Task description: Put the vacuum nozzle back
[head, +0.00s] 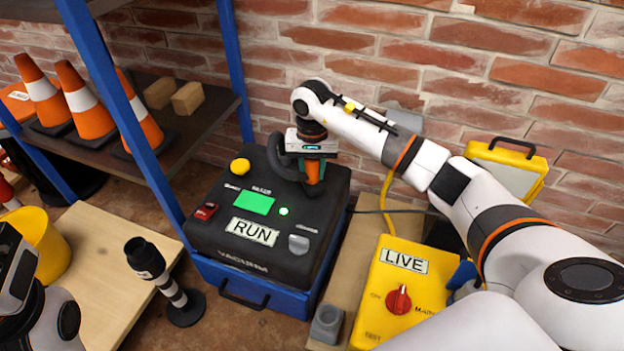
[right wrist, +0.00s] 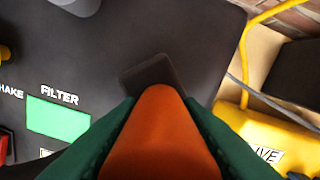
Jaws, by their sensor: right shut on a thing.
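My right gripper (head: 312,178) is above the top of the black vacuum (head: 250,215), shut on the orange grip of the vacuum nozzle (head: 313,171). The orange part (right wrist: 160,135) shows between my green fingers in the right wrist view, with a dark flat piece (right wrist: 152,78) beyond it. A dark hose (head: 275,158) curves beside the gripper at its left. I cannot tell whether the nozzle touches the vacuum's top. The vacuum has a green screen, a lit green lamp and a RUN label. My left arm shows at the lower left, but its fingers do not.
A yellow LIVE box (head: 398,290) with a red knob stands right of the vacuum. A black-and-white striped stand (head: 168,285) with a dark cup-like top is at the left. A blue-framed shelf (head: 180,140) holds cones and wooden blocks. A brick wall is behind.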

